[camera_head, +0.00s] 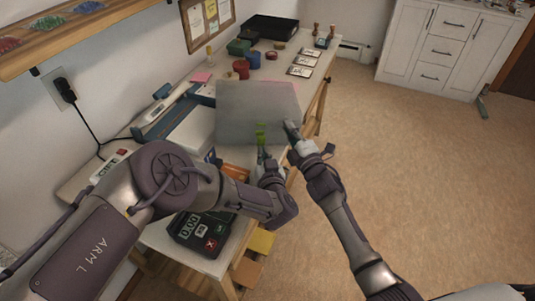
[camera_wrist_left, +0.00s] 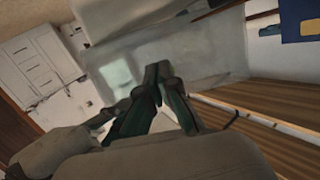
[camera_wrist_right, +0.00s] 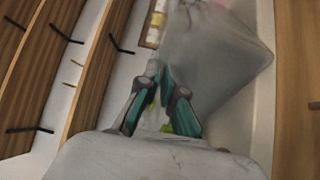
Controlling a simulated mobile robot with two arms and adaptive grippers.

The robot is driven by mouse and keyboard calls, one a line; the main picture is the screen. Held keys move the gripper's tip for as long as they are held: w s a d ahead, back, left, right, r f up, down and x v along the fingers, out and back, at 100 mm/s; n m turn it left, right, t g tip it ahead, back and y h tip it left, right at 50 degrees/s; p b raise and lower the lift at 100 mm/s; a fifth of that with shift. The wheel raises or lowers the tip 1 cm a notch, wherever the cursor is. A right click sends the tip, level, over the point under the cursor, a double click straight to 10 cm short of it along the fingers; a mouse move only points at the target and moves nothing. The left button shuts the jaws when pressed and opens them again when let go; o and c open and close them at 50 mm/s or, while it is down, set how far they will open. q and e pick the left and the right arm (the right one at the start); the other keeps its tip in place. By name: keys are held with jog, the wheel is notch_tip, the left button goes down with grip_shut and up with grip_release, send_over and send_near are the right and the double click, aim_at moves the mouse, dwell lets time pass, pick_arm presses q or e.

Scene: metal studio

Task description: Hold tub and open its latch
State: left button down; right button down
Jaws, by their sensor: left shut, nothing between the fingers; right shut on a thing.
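The tub (camera_head: 257,105) is a pale grey, translucent box, held tilted above the table's right part in the head view. A bright green latch (camera_head: 261,131) sits at its lower edge. My right gripper (camera_head: 290,128) is shut on the tub at its lower right corner; the tub (camera_wrist_right: 215,65) fills the space beyond its fingers (camera_wrist_right: 158,74) in the right wrist view. My left gripper (camera_head: 262,152) is shut and empty, its tips just below the latch. In the left wrist view its closed fingertips (camera_wrist_left: 157,70) are in front of the tub (camera_wrist_left: 195,60); contact cannot be told.
Jars (camera_head: 241,68), cards (camera_head: 304,66) and a black tray (camera_head: 271,27) stand at the back. A wooden shelf (camera_head: 75,32) hangs upper left. Open floor lies right.

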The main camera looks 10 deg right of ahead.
aim_at(260, 139)
pick_arm(q)
jog(key=c, duration=1.9)
grip_release()
jog(key=s, duration=0.3)
jog(key=s+r, duration=0.1)
jog(key=s, duration=0.6)
jog(key=shift+s+a+r, duration=0.1)
jog(key=shift+s+r, duration=0.05)
jog(key=shift+r, duration=0.25)
jog(key=o, duration=0.3)
jog(key=shift+s+r, duration=0.1)
jog(key=o, duration=0.6)
jog(key=r+g, duration=0.1)
jog(key=r, duration=0.1)
jog(key=w+r+g, duration=0.1)
jog(key=shift+w+r, duration=0.1)
jog(key=shift+r, duration=0.3)
jog(key=shift+o, duration=0.2)
jog(key=shift+g, duration=0.3)
jog(key=x, duration=1.1)
jog(key=shift+w+f, duration=0.1)
jog(key=shift+w, duration=0.3)
jog(key=shift+c, duration=0.2)
